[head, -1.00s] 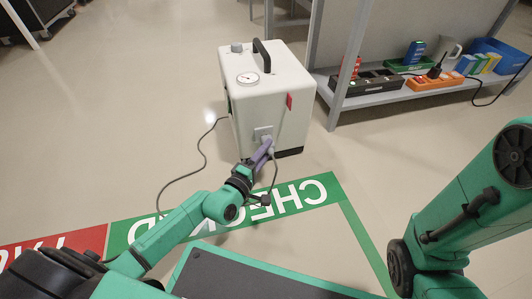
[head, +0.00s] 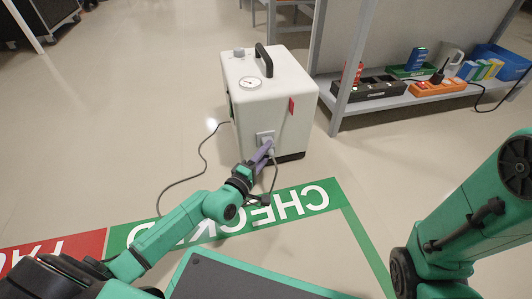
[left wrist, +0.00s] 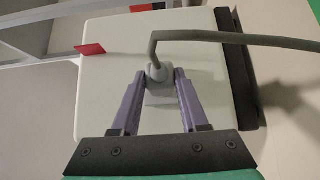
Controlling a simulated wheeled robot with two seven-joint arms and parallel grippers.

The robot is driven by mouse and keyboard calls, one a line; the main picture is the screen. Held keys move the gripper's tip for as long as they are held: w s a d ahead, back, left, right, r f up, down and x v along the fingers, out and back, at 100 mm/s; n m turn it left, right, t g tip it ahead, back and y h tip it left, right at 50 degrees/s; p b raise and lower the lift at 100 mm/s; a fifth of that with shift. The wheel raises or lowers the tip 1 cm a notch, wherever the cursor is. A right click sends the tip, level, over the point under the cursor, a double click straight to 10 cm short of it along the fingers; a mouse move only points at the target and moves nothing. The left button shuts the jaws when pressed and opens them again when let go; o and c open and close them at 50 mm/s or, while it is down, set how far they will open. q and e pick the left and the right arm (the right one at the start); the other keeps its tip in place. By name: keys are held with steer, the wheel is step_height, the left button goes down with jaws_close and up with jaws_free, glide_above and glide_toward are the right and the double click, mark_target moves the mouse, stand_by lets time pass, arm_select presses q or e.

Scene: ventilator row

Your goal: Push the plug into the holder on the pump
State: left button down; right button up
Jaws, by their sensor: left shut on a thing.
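The pump (head: 262,95) is a white box with a black top handle and a dial, standing on the floor. A pale grey holder (head: 264,135) is on its front face, and it also shows in the left wrist view (left wrist: 159,97). My left gripper (head: 267,147) has purple fingers, also in the left wrist view (left wrist: 158,76), shut on the grey plug (left wrist: 154,71) right in front of the holder. A grey cable bends away from the plug. The fingers hide part of the plug and holder, so I cannot tell how deep it sits. My right gripper is out of view.
A grey shelf (head: 390,101) to the right holds power strips, boxes and a blue bin (head: 500,62). The cable (head: 203,150) loops over the floor left of the pump. Green and red floor markings (head: 290,203) lie in front.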

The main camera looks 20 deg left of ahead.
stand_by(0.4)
arm_select(q)
steer(key=shift+c, duration=1.7)
jaws_free()
